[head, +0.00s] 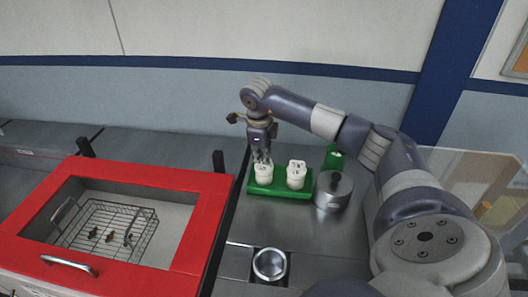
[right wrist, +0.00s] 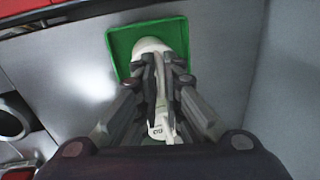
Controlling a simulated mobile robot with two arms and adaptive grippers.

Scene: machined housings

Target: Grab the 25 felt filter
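Two white, round filter-like parts stand upright in a green holder in the head view: the left one (head: 263,174) and the right one (head: 296,176). I cannot read which is the 25. My right gripper (head: 262,158) points down onto the top of the left part. In the right wrist view its fingers (right wrist: 157,62) are close together on both sides of a narrow white piece of that part (right wrist: 150,44). A small label with dark marks shows between the fingers, too blurred to read. The part still sits at the holder. My left gripper is not in view.
The green holder (head: 278,191) stands on a grey metal worktop. A metal cylinder with a knob (head: 332,192) is close on its right. A round metal cup (head: 269,264) is set in front. A red-framed basin (head: 205,222) with a wire basket (head: 107,230) lies left.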

